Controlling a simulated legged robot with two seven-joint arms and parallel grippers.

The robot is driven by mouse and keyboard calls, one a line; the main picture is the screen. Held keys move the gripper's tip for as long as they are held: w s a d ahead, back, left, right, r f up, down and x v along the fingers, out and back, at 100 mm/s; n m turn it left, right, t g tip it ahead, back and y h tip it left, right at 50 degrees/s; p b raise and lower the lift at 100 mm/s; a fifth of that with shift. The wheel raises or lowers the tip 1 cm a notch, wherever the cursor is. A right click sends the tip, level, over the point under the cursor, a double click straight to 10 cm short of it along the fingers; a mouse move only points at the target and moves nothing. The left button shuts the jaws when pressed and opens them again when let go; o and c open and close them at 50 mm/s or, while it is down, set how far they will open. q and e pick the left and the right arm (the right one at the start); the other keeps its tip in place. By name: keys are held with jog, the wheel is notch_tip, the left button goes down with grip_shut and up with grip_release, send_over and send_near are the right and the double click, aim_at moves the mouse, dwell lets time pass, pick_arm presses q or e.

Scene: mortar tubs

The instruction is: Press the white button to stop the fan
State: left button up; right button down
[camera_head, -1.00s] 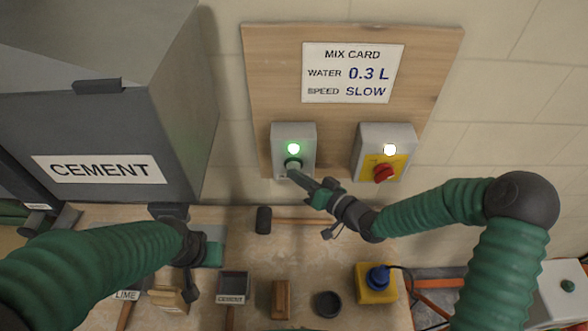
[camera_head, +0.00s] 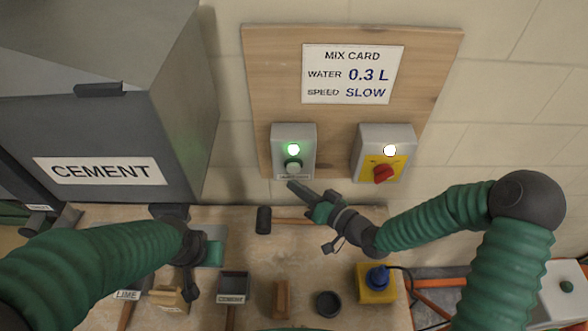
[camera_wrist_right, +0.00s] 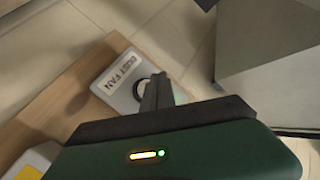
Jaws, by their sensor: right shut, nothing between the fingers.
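The white button (camera_head: 294,167) sits in a dark ring on a grey switch box (camera_head: 307,142) on the wooden board. In the right wrist view the box (camera_wrist_right: 112,77) reads "DUST FAN", and my fingers partly cover the button area. My right gripper (camera_head: 293,186) is shut and empty, just below the button and apart from it in the head view; its fingers also show in the wrist view (camera_wrist_right: 157,92). My left gripper (camera_head: 193,294) hangs over the bench at the left; its jaws are unclear. No fan is seen.
A second box (camera_head: 371,140) with a red knob (camera_head: 384,173) on yellow and a lit white lamp is to the right. A mix card (camera_head: 353,73) hangs above. A grey cement bin (camera_head: 105,135) stands left. A hammer, small tubs and a blue-topped yellow box (camera_head: 376,292) lie below.

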jog(key=s, duration=0.3)
dwell(2.1)
jog(key=s+b, duration=0.2)
jog(key=s, duration=0.2)
jog(key=shift+a+f, duration=0.1)
jog(key=shift+a, duration=0.05)
jog(key=w, duration=0.8)
jog(key=shift+w, duration=0.4)
